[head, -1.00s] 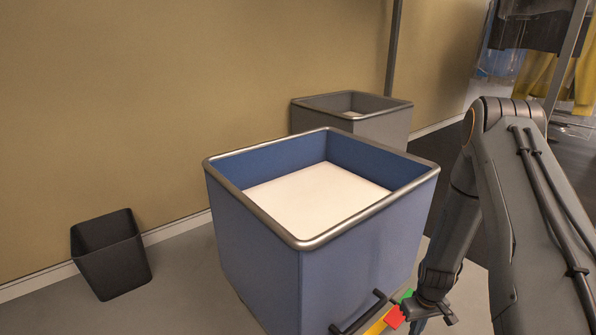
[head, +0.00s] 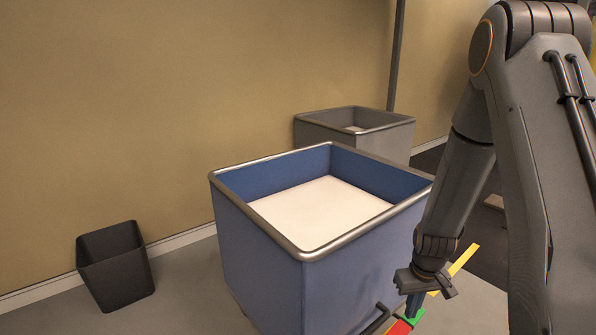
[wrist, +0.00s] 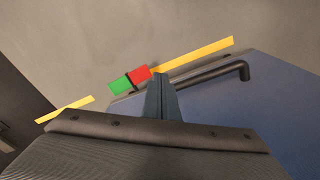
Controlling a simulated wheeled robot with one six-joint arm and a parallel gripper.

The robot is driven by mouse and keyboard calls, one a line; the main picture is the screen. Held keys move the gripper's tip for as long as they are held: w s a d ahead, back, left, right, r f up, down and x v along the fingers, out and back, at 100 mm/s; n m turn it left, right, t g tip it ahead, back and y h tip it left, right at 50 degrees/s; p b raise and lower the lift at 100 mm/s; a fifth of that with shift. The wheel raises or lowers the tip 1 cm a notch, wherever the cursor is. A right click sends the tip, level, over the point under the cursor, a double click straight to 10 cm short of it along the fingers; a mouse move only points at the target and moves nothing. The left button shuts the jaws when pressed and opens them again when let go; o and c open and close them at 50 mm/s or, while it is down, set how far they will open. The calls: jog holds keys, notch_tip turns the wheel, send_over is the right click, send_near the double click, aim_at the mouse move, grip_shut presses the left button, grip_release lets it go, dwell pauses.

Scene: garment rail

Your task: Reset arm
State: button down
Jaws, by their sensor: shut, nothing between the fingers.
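My gripper (head: 414,304) points down beside the front right side of the blue bin (head: 262,258) in the head view. In the wrist view my gripper's fingers (wrist: 160,95) are together with nothing between them. The bin's dark handle (wrist: 215,75) shows close to the fingers in the wrist view. I cannot tell whether the fingers touch anything. My arm covers part of the bin's right side.
The blue bin holds a white surface inside. A grey bin (head: 388,143) stands behind it by the wall. A black waste basket (head: 116,272) stands at the left. Red (wrist: 138,75), green (wrist: 119,86) and yellow (wrist: 200,52) floor markings lie by the handle.

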jog(key=s+a+r+t, duration=0.1)
jog(key=s+a+r, duration=0.3)
jog(key=r, duration=0.3)
jog(key=s+a+r+m, duration=0.1)
jog(key=s+a+r, duration=0.25)
jog(key=r, duration=0.35)
jog(key=s+a+r+t, duration=0.1)
jog(key=s+a+r, duration=0.3)
jog(key=r, duration=0.3)
jog(key=s+a+r+n+g, duration=0.1)
jog(key=s+a+n+g, duration=0.15)
jog(key=s+a, duration=0.5)
jog(key=s+a+r+n+g, duration=0.15)
jog(key=s+a+n, duration=0.3)
jog(key=a, duration=0.65)
jog(key=d+r+m+p, duration=0.3)
jog(key=d+r+p, duration=0.6)
jog(key=r+p, duration=0.2)
jog(key=s+d+r+m+t+p, duration=0.1)
jog(key=d+r+m+p, duration=0.3)
jog(key=d+r+p, duration=0.5)
notch_tip(320, 180, up, 3)
jog(key=p, duration=0.6)
jog(key=shift+s+d, duration=0.15)
